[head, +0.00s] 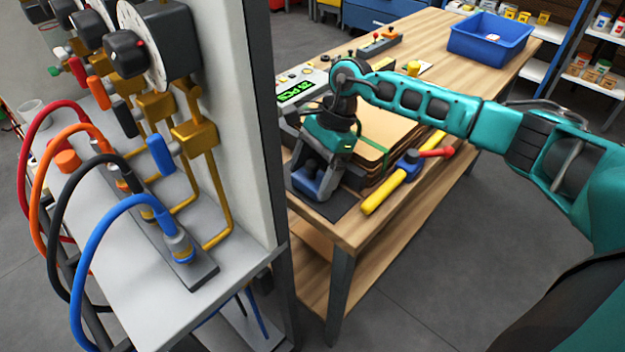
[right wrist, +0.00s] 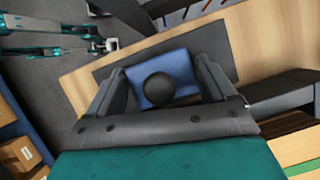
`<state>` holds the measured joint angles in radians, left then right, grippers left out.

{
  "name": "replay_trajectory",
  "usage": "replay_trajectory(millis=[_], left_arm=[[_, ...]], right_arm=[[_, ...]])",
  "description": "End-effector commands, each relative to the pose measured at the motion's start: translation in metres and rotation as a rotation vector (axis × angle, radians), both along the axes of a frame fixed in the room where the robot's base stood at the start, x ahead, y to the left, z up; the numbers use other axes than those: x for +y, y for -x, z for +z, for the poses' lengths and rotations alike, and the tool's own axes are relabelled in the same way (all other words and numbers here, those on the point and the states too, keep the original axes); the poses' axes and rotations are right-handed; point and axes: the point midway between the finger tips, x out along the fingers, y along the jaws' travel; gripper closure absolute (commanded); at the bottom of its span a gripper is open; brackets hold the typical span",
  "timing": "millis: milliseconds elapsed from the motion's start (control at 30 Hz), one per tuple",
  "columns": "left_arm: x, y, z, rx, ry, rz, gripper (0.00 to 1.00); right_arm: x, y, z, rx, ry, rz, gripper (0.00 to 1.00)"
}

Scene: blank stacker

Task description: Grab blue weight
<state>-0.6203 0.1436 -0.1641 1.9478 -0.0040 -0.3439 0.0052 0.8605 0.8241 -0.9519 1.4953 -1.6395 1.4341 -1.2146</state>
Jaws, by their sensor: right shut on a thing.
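A blue weight (head: 307,184) with a dark round knob rests on a dark mat (head: 338,213) near the front left corner of the wooden table. The blue weight (right wrist: 180,62) also shows in the right wrist view, between the fingers on the mat (right wrist: 222,42). My right gripper (head: 314,180) points down and is shut on the weight, with one finger on each side of it. The gripper (right wrist: 160,88) and the body of the wrist hide part of the weight.
Stacked brown sheets (head: 384,135) and a yellow hammer-like tool (head: 385,190) lie right beside the gripper. A panel with hoses (head: 225,120) blocks the left. A blue bin (head: 490,42) stands at the table's far end.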

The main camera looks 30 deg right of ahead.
Motion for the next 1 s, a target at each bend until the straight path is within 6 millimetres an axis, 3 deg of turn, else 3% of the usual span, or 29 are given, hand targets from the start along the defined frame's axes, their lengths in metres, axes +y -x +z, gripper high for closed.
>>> replay_trajectory(millis=[67,533,1000], left_arm=[[0.0001,0.0000,-0.0001,0.000,0.000,0.000,1.00],[-0.0004,0.0007,-0.0005,0.002,0.001,0.000,1.00],[-0.0013,0.0021,-0.0006,0.005,0.001,-0.002,1.00]], right_arm=[[-0.0003,-0.0001,0.0004,0.000,0.000,-0.001,0.45],[-0.0006,-0.0004,0.0007,0.000,0.000,-0.001,0.89],[0.0001,-0.0016,0.0065,-0.006,-0.003,-0.001,0.91]])
